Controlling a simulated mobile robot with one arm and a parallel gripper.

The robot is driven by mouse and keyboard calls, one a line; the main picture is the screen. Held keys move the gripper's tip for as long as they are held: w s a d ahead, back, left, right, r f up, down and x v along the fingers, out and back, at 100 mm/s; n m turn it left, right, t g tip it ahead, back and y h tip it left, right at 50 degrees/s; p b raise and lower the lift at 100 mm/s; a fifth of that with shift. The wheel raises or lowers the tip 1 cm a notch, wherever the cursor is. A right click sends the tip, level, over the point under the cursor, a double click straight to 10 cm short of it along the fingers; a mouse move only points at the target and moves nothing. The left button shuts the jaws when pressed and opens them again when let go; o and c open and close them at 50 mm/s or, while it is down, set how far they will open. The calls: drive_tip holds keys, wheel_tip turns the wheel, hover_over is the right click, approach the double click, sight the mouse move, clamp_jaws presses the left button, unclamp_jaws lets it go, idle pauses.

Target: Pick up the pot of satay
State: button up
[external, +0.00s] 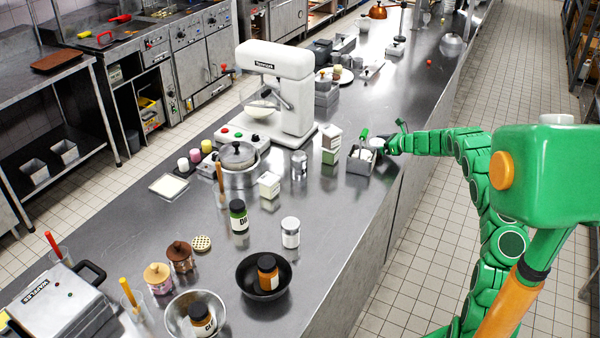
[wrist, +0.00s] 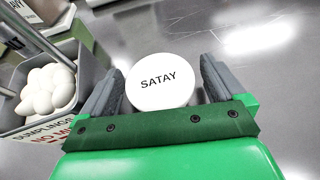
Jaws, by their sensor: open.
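The pot of satay has a round white lid marked SATAY (wrist: 158,84) and shows in the wrist view, upright on the steel counter. My gripper (wrist: 162,66) is open, with one grey finger on each side of the lid. The pot sits between the fingers; I cannot tell whether either finger touches it. The pot's lower body is hidden under its lid. In the external view my gripper (external: 385,146) is at the counter's right edge, and a small white top (external: 377,142) shows beside it.
A grey bin of white dumplings (wrist: 80,108) stands close at the left of my gripper; it also shows in the external view (external: 360,166). Green-and-white boxes (external: 331,146) and a white stand mixer (external: 290,95) are further left. The counter right of the pot is clear.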

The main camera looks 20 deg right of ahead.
drive_tip(key=shift+w, duration=0.1)
drive_tip(key=shift+c, duration=0.3)
drive_tip(key=c, duration=1)
drive_tip(key=shift+o, duration=0.2)
